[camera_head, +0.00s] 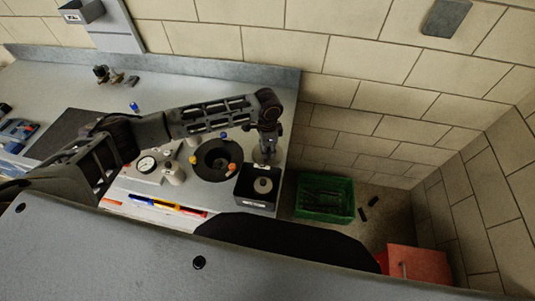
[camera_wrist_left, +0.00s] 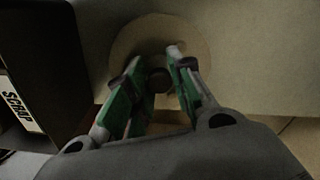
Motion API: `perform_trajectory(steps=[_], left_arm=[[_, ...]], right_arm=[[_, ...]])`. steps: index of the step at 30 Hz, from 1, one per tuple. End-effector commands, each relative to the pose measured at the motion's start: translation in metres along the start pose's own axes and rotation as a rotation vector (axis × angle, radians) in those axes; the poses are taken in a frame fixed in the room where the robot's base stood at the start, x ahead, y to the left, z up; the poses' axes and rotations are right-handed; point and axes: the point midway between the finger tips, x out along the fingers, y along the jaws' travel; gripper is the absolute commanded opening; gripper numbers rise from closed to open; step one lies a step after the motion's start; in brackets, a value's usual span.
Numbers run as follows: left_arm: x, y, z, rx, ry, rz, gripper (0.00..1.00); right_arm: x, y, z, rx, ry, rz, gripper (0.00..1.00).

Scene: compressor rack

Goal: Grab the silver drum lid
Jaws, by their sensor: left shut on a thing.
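The silver drum lid is a round, flat disc with a small dark knob. In the head view the lid (camera_head: 257,158) lies at the right end of the grey bench, mostly under my left gripper (camera_head: 267,150). In the left wrist view the lid (camera_wrist_left: 128,42) is dim, and the fingers of my left gripper (camera_wrist_left: 155,58) stand on both sides of its knob (camera_wrist_left: 158,79). The gripper is shut on the knob, pointing down. I cannot tell whether the lid touches the bench. My right gripper is in neither view.
A black scrap bin (camera_head: 257,203), also in the left wrist view (camera_wrist_left: 22,108), stands close beside the lid. A black round tray (camera_head: 207,172) with coloured knobs and a gauge (camera_head: 146,164) are to the left. A green crate (camera_head: 325,214) stands lower, past the bench's right edge.

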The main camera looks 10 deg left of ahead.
Motion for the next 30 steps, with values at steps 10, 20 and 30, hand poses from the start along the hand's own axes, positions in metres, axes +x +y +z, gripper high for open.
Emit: perform_trajectory(steps=[10, 20, 30], left_arm=[[-0.001, 0.001, 0.001, 0.000, -0.002, 0.002, 0.00], [-0.033, 0.000, -0.001, 0.001, 0.002, -0.001, 0.00], [-0.082, -0.001, -0.001, -0.001, 0.001, -0.001, 0.00]], right_arm=[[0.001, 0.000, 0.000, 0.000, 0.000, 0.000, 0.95], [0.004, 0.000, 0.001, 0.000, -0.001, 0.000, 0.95], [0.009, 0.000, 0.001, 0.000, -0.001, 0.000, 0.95]])
